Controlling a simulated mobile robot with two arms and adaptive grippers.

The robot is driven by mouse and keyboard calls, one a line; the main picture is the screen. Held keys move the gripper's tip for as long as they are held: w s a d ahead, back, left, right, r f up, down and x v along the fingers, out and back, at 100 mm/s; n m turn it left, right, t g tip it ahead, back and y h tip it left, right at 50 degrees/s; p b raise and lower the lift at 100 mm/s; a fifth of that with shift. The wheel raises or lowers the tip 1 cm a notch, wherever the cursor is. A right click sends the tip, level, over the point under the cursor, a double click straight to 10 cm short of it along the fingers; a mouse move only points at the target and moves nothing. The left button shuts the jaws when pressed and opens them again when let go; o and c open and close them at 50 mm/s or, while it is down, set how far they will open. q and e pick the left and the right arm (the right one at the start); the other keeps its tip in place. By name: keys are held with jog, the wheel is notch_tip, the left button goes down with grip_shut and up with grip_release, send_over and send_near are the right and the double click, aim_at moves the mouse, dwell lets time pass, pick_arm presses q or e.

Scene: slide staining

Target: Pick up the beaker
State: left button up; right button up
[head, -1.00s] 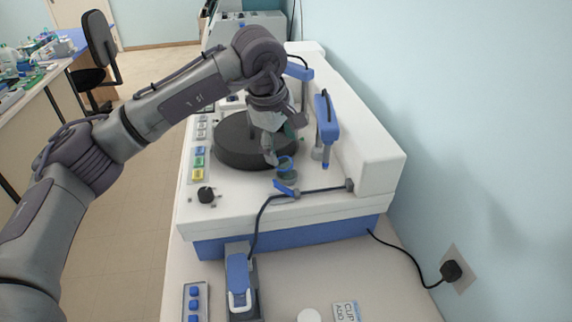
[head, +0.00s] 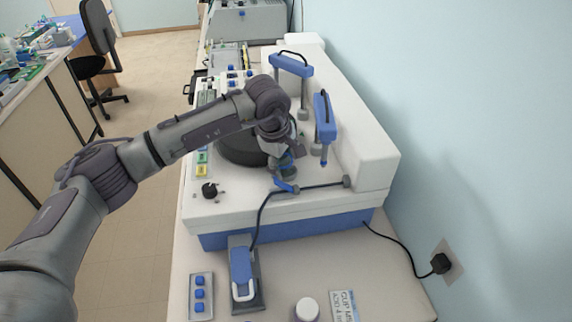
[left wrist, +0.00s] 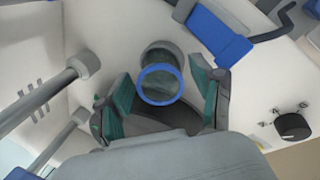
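The beaker (left wrist: 161,84) is a clear vessel with a blue rim, seen from above in the left wrist view. It stands on a grey round base on the white machine. In the head view the beaker (head: 288,170) is partly hidden behind my gripper. My left gripper (left wrist: 160,108) is open, its two green-padded fingers on either side of the beaker's near edge. I cannot tell whether they touch it. In the head view the left gripper (head: 286,158) is over the front of the machine, beside the dark disc (head: 236,150). My right gripper is not in view.
A blue-tipped nozzle (head: 286,187) with a black hose lies just in front. A black knob (head: 209,190) is at the front left.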

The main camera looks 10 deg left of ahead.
pick_arm(q)
jog(key=c, duration=1.1)
